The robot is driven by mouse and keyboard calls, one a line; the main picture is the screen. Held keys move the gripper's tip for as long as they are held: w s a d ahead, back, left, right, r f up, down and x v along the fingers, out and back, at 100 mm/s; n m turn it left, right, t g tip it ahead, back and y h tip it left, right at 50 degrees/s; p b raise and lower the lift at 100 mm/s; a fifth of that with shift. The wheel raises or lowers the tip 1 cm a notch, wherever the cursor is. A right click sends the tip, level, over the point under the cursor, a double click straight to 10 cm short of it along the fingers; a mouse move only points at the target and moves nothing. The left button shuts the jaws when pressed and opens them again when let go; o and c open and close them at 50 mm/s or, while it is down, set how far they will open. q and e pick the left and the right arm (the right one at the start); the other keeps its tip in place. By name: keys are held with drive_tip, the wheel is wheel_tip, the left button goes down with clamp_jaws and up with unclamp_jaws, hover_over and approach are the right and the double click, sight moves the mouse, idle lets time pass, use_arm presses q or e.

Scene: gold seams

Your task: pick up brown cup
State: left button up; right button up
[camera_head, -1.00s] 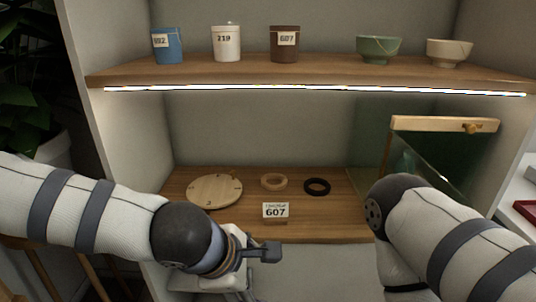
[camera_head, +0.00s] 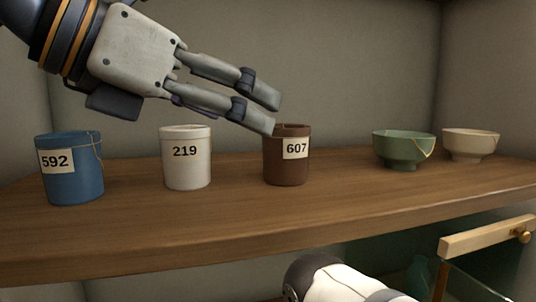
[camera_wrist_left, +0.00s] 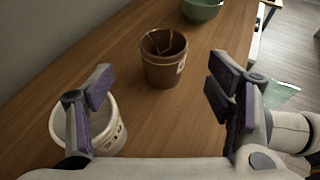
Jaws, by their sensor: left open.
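The brown cup (camera_head: 286,168) stands upright on the upper wooden shelf, with a white 607 label and its mouth facing up. My left gripper (camera_head: 274,111) comes from the upper left in the head view, open and empty, with its fingertips close to the cup's rim. Whether they touch it is unclear there. In the left wrist view the brown cup (camera_wrist_left: 163,70) lies ahead of the gap between the open fingers (camera_wrist_left: 161,92), with gold seams showing inside it. My right gripper is not in view; only part of my right arm shows.
A white cup labelled 219 (camera_head: 187,165) stands left of the brown cup, partly under one finger in the wrist view. A blue cup labelled 592 (camera_head: 70,175) is farther left. A green bowl (camera_head: 400,148) and a cream bowl (camera_head: 470,144) stand right. The shelf (camera_head: 235,220) is clear in front.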

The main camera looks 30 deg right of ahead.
sight(286, 132)
use_arm(q)
drive_tip(key=x, duration=0.9)
drive_tip(key=shift+s+d+f+p, duration=0.15)
drive_tip(key=shift+s+d+p, duration=0.2)
drive_tip(key=shift+d, duration=0.1)
drive_tip(key=shift+w+a, duration=0.1)
drive_tip(key=shift+w, duration=0.05)
drive_tip(key=c, duration=1.3)
drive_tip(key=shift+c, duration=0.5)
